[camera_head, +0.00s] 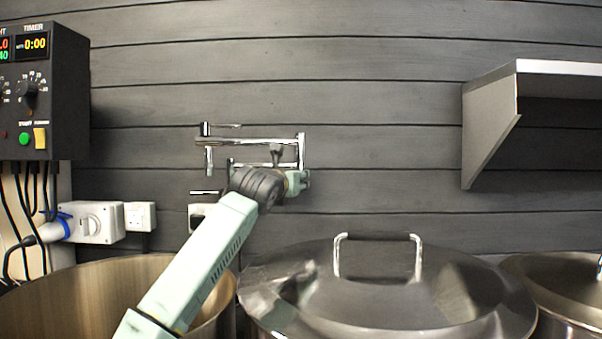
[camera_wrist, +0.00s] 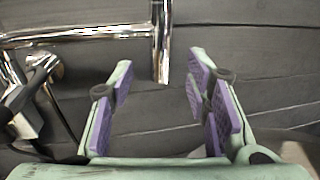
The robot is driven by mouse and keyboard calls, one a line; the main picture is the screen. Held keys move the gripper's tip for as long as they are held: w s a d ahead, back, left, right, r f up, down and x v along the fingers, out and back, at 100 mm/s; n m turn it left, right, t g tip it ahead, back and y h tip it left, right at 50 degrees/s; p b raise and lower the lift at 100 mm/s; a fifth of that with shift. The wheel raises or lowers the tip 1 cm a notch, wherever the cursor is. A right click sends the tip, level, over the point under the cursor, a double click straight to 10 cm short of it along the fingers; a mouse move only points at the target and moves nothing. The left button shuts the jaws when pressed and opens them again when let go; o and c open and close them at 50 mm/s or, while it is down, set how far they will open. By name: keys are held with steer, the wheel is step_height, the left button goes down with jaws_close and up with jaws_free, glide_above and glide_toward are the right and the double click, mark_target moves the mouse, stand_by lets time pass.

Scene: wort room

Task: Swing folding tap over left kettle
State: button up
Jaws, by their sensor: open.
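The chrome folding tap (camera_head: 250,141) is on the dark plank wall, its jointed bars folded over each other above my wrist. A short pipe hangs down at its left end. The left kettle (camera_head: 75,290) is a wide, open steel pot at bottom left, partly covered by my arm. My gripper (camera_wrist: 161,72) is open, with purple pads on its fingers. In the wrist view a vertical chrome tap pipe (camera_wrist: 161,40) ends in the gap between the fingertips, with no visible contact. In the head view my gripper (camera_head: 304,181) is small, beside the tap's right end, its fingers unclear.
A middle kettle with a handled lid (camera_head: 375,300) stands right of the left kettle, and another lidded kettle (camera_head: 565,285) stands at far right. A control box (camera_head: 42,95) and sockets (camera_head: 95,222) are at left. A metal shelf (camera_head: 530,85) projects at upper right.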

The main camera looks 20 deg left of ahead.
steer(key=w+p, duration=0.1)
steer(key=w, duration=0.1)
steer(key=w+p, duration=0.1)
steer(key=w, duration=0.2)
steer(key=w+p, duration=0.2)
steer(key=shift+w+a+r, duration=0.1)
steer(key=shift+w+a, duration=0.05)
steer(key=shift+a, duration=0.1)
steer(key=shift+w, duration=0.4)
jaws_close()
